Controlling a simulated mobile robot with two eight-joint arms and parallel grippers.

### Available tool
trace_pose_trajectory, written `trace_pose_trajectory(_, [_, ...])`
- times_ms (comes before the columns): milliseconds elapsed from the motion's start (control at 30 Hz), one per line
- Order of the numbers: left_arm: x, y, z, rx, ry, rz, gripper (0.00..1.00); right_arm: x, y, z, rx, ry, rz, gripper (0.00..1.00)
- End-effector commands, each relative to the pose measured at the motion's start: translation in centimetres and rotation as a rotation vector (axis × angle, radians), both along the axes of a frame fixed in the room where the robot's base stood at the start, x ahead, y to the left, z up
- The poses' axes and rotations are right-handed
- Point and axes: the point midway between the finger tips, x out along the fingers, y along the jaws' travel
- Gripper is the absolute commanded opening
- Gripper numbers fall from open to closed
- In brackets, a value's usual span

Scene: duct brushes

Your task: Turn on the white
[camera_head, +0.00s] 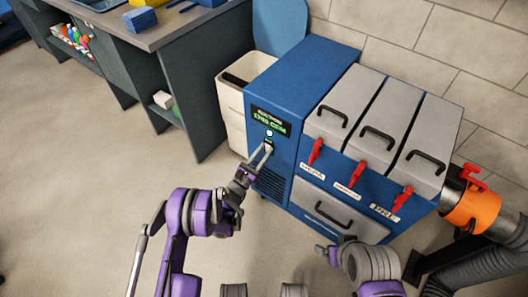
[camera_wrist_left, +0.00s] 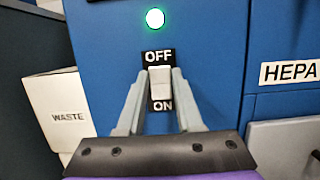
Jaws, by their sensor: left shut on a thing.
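The white switch (camera_wrist_left: 160,82) is on the front of the blue machine (camera_head: 287,85), with OFF printed above it and ON below. It sits closer to the OFF label, with part of the black plate showing below it. My left gripper (camera_head: 265,153) is shut on the switch, with one finger on each side in the left wrist view (camera_wrist_left: 159,95). A round lamp (camera_wrist_left: 155,18) above the switch glows green. A display (camera_head: 269,121) with green text is above that. My right gripper (camera_head: 326,253) is low in the head view, apart from the machine; its jaws are unclear.
The machine has grey lidded compartments (camera_head: 378,130) with red latches and a lower drawer (camera_head: 335,207). A cream waste bin (camera_head: 232,105) stands at its left. An orange duct collar (camera_head: 472,209) and grey hose are at right. The floor at left is clear.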

Motion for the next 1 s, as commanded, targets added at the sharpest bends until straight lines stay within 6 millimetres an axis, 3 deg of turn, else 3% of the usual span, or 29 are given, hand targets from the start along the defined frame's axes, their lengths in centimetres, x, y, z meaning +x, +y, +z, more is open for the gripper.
trace_pose_trajectory(33, [0.0, 0.0, 0.0, 0.0, 0.0, -0.001, 0.0, 0.0, 0.0, 0.0, 0.0, 0.0, 0.0, 0.88])
trace_pose_trajectory(67, [0.0, 0.0, 0.0, 0.0, 0.0, -0.001, 0.37, 0.0, 0.0, 0.0, 0.0, 0.0, 0.0, 0.88])
trace_pose_trajectory(233, [0.0, 0.0, 0.0, 0.0, 0.0, -0.001, 0.65, 0.0, 0.0, 0.0, 0.0, 0.0, 0.0, 0.88])
trace_pose_trajectory(633, [-0.7, 0.6, -0.3, 0.001, 0.0, 0.0, 0.65, 0.0, 0.0, 0.0, 0.0, 0.0, 0.0, 0.88])
trace_pose_trajectory(1000, [-6.3, 4.7, -2.1, 0.001, 0.0, 0.001, 0.65, 0.0, 0.0, 0.1, 0.0, 0.0, 0.0, 0.88])
